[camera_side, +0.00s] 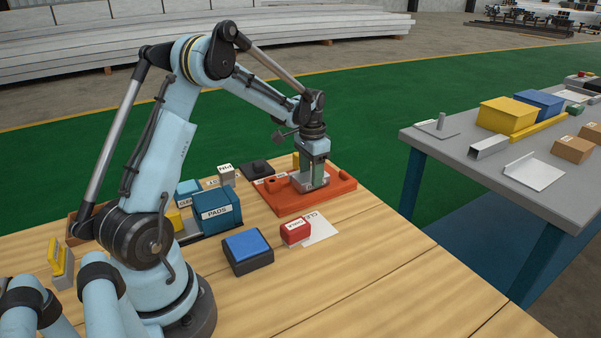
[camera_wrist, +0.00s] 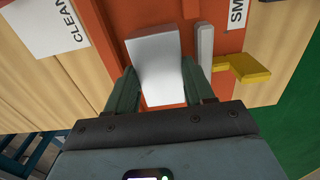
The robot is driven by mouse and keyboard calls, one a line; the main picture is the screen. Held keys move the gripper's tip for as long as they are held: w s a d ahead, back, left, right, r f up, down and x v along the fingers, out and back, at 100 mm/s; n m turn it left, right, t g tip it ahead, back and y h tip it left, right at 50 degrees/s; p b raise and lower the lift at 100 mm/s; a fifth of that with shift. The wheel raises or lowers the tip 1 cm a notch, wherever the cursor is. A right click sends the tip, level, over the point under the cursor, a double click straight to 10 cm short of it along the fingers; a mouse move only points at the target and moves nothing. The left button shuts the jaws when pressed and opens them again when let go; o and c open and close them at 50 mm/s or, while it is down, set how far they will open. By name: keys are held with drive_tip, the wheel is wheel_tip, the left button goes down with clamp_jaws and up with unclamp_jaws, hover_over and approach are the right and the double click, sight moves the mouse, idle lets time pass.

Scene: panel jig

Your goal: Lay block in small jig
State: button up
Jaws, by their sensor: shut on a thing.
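The block is a plain light grey-white piece (camera_wrist: 156,60) in the wrist view, between the two green fingers of my gripper (camera_wrist: 160,85). My gripper is shut on it. In the side view my gripper (camera_side: 312,178) points down over the orange jig (camera_side: 285,205), and the grey block shows low between the fingers. The orange jig also shows around the block in the wrist view (camera_wrist: 115,12). I cannot tell whether the block touches the jig floor.
A yellow piece (camera_wrist: 243,69) and a grey bar (camera_wrist: 205,45) stand beside the block. A red box (camera_side: 295,231) lies on a white card (camera_side: 320,232) in front of the jig. A blue-topped pad (camera_side: 247,248) and a blue PADS box (camera_side: 217,212) stand left. The front right wood is clear.

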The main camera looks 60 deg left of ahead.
drive_tip(key=shift+f, duration=0.35)
drive_tip(key=o, duration=1)
drive_tip(key=shift+o, duration=0.2)
drive_tip(key=shift+r, duration=0.1)
wheel_tip(320, 180, up, 12)
drive_tip(key=f, duration=0.1)
drive_tip(key=s+d+r+t, duration=0.1)
drive_tip(key=s+d+r, duration=0.1)
drive_tip(key=d+r, duration=0.3)
drive_tip(key=s+d+f+t, duration=0.2)
drive_tip(key=s+d, duration=0.3)
drive_tip(key=d, duration=0.3)
drive_tip(key=s+d+f+t, duration=0.2)
drive_tip(key=s+d+t, duration=0.2)
drive_tip(key=d, duration=0.4)
drive_tip(key=shift+s+d+f, duration=0.25)
drive_tip(key=shift+s, duration=0.55)
